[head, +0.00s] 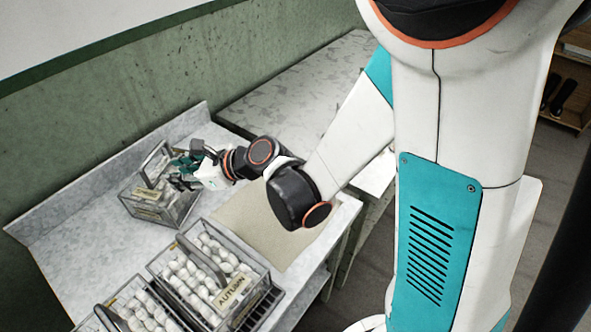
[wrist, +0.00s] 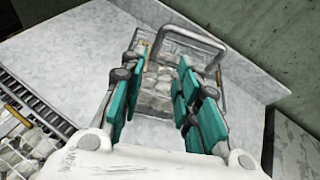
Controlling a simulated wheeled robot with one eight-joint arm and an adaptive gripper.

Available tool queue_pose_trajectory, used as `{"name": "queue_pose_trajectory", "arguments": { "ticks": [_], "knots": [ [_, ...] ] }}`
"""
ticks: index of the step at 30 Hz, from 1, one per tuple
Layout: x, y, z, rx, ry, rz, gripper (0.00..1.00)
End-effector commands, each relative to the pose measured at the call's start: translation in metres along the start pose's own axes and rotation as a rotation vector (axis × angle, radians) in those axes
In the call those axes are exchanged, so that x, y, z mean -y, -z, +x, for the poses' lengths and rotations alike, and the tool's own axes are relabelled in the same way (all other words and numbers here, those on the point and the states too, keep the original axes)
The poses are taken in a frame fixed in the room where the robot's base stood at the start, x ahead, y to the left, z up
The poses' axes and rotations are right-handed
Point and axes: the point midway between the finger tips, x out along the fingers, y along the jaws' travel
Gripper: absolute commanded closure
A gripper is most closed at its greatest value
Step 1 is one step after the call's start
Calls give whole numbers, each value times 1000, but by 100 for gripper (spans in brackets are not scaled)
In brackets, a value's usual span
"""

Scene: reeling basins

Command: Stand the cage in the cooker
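A wire cage (head: 147,206) with an upright handle and a pale label stands on the marbled table near the back wall in the head view. In the wrist view a cage (wrist: 160,101) with pale contents shows beyond and between my fingers, and its grey handle (wrist: 187,37) arches above it. My gripper (head: 184,162) is at the right side of this cage, by its handle. In the wrist view my gripper (wrist: 157,100) has its teal fingers wide apart, with nothing clearly held. Whether the fingers touch the cage I cannot tell. I cannot make out a cooker.
A cage labelled AUTUMN (head: 237,290), full of white cocoons, sits on a dark rack (head: 262,312) at the front. Another cocoon-filled cage (head: 122,301) stands left of it. A beige mat (head: 262,225) lies bare under my arm. A second marbled table (head: 290,95) behind is clear.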

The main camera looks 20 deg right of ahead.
Motion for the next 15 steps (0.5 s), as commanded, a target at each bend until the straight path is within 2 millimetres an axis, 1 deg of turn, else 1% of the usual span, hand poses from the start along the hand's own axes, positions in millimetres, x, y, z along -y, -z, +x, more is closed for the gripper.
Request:
{"name": "queue_pose_trajectory", "arguments": {
  "ticks": [2, 8, 9, 14, 15],
  "knots": [
    [4, -2, -15, -39, 15, -120, 70],
    [13, -1, -65, -196, 27, -571, 70],
    [14, 0, -76, -231, 22, -665, 70],
    [17, 8, -122, -375, -23, -1027, 70],
    [17, 10, -134, -412, -42, -1116, 70]
  ]
}}
